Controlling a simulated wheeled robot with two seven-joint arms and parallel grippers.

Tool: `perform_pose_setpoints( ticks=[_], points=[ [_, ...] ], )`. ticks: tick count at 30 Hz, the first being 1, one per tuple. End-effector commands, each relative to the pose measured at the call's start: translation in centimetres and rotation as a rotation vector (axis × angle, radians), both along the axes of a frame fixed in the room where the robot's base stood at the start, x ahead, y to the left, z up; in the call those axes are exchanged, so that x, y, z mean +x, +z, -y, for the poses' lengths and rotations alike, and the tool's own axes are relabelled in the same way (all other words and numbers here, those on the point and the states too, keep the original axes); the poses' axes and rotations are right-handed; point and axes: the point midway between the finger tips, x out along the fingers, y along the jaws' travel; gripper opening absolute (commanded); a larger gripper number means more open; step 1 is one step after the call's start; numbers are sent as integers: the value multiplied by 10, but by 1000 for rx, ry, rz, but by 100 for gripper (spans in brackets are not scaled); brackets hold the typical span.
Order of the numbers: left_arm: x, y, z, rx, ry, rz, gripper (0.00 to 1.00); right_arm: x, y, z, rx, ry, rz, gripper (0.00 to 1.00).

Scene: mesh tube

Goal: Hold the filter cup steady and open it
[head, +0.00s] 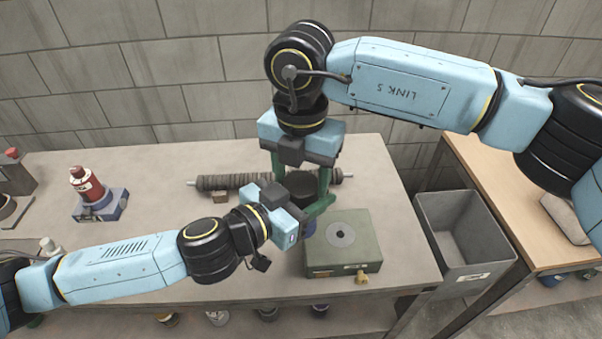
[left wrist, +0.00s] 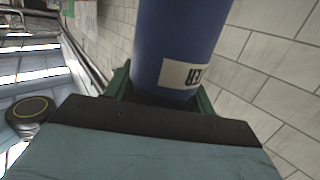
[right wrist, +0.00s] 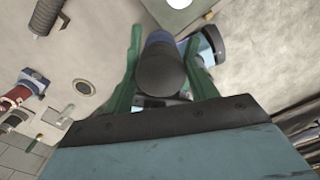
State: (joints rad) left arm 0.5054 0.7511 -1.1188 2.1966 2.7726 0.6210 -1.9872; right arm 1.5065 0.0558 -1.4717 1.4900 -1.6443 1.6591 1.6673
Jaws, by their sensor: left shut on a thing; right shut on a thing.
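The filter cup has a dark round lid (head: 294,186) and a blue body (head: 309,228), held upright above the table. In the left wrist view, the blue body (left wrist: 178,45) with a pale printed label stands between my green fingers. My left gripper (head: 311,213) is shut on the body from the left side. My right gripper (head: 301,192) comes down from above and is shut on the dark lid, which also shows in the right wrist view (right wrist: 161,68). The lid looks seated on the body; the seam is hidden in the head view.
A green box (head: 370,256) with a grey round plate and brass fitting stands right of the cup. A ribbed roller (head: 232,182) lies behind. A grey bin (head: 465,232) stands past the table's right edge.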

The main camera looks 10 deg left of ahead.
Motion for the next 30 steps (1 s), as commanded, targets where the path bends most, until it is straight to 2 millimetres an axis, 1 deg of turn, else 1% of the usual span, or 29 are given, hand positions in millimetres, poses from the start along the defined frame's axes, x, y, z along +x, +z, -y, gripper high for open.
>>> perform_pose_setpoints(
  ticks=[3,6,14,15,19,26,30],
  points=[
    [1,0,-1,-1,1,-1,0,-1,0,0,-3,127,-2,29],
    [1,0,-1,1,2,-1,0,-1,0,0,-4,179,-3,29],
    [1,-1,-2,2,4,-1,0,-2,0,0,-4,186,-4,28],
    [1,-1,-2,3,5,-1,0,-2,0,0,-4,185,-4,61],
    [1,0,-1,2,3,0,0,-2,0,0,-3,183,-4,77],
    [0,0,0,-1,0,1,0,-2,0,-1,-1,181,-3,77],
    [0,0,0,-2,-1,0,0,-1,7,-1,1,181,0,77]
  ],
)
